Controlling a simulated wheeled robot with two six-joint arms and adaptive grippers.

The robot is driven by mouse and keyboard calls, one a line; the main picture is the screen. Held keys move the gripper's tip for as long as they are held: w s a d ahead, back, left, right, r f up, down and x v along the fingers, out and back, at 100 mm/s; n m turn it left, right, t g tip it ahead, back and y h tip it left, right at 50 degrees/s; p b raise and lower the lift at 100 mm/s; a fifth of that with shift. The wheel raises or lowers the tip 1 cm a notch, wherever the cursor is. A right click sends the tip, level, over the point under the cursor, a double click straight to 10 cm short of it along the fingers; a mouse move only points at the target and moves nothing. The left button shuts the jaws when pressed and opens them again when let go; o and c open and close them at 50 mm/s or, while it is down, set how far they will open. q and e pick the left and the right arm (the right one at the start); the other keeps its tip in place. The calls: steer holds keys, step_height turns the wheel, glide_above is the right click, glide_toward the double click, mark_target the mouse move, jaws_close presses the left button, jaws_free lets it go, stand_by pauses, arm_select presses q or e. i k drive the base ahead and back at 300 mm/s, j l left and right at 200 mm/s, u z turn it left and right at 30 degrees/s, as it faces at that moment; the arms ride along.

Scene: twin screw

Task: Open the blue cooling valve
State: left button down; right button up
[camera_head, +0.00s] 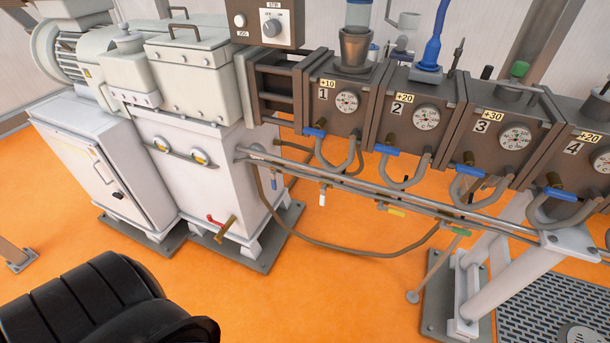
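Blue valve handles sit in a row under the numbered barrel blocks: one under block 1 (314,132), one under block 2 (387,150), one under block 3 (468,170) and one under block 4 (561,194). Each lies roughly level beside a brass fitting and a looped grey hose. A smaller blue handle (274,184) hangs down on the pipe at the left of the row. I cannot tell which one is the cooling valve of the task. Neither of my grippers is in view.
Grey pipes (400,195) run below the blocks, with white (322,197), yellow (396,212) and green (460,231) handles. A red-handled valve (215,220) is on the white cabinet (185,190). A black ribbed shape fills the lower left. Orange floor (300,290) lies clear in front.

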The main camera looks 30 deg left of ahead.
mark_target(273, 174)
steer(key=j+z, duration=0.1)
steer(key=j, duration=0.35)
steer(key=k+j+z, duration=0.15)
steer(key=j, duration=0.3)
steer(key=j+z, duration=0.1)
steer(key=j, duration=0.35)
steer(key=k+j+z, duration=0.1)
steer(key=j, duration=0.35)
steer(key=k+j+z, duration=0.1)
steer(key=j, duration=0.35)
steer(key=k+j+z, duration=0.15)
steer(key=j, duration=0.25)
steer(key=k+j+z, duration=0.1)
steer(key=j, duration=0.3)
steer(key=k+j+z, duration=0.1)
steer(key=k+j, duration=0.15)
steer(key=j, duration=0.15)
